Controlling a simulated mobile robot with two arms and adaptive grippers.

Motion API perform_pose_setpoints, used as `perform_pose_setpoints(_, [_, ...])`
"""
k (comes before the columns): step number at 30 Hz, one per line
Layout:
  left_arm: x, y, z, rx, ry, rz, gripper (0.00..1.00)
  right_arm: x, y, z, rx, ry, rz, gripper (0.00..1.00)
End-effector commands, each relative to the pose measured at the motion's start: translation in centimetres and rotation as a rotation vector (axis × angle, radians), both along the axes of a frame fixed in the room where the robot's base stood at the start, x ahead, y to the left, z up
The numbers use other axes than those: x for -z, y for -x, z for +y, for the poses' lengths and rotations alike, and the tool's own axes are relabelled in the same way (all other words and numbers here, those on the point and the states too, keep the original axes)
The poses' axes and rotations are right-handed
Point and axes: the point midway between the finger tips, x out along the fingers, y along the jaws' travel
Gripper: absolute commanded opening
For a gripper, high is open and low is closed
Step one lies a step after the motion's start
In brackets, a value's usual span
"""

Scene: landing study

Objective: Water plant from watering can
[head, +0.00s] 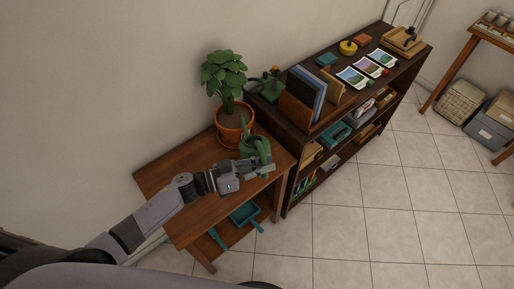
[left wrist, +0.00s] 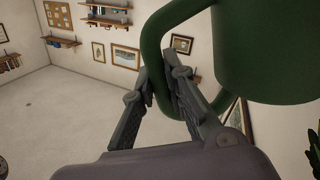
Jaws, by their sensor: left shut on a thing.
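A leafy green plant (head: 224,75) stands in a terracotta pot (head: 234,122) at the back of a small wooden table (head: 180,207). A green watering can (head: 256,149) is just in front of the pot in the head view. My left gripper (head: 262,170) reaches in from the left and is shut on the can's handle. In the left wrist view the fingers (left wrist: 168,92) close around the green handle (left wrist: 152,48), and the can's body (left wrist: 265,50) fills the upper right. I cannot tell whether the can touches the table. My right gripper is not in view.
A dark wooden shelf (head: 335,120) with books, picture cards and small boxes stands right of the table. A teal dustpan (head: 245,214) lies on the table's lower shelf. Tiled floor (head: 350,220) is open at the right.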

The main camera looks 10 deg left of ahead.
Motion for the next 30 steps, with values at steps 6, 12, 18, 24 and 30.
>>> perform_pose_setpoints(6, [-0.1,0.0,0.0,0.000,0.000,-0.005,0.00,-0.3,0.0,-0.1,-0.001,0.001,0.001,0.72])
perform_pose_setpoints(12, [-0.2,0.0,0.0,0.000,0.000,-0.004,0.00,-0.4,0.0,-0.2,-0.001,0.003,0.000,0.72])
perform_pose_setpoints(18, [-0.8,-0.1,0.0,0.001,0.010,0.013,0.00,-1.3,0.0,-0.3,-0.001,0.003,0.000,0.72])
perform_pose_setpoints(24, [-1.4,-0.2,0.1,0.001,0.022,0.037,0.00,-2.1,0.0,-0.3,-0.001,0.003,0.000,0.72])
perform_pose_setpoints(30, [-1.3,-0.3,0.1,0.000,0.025,0.040,0.00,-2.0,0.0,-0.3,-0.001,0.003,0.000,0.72])
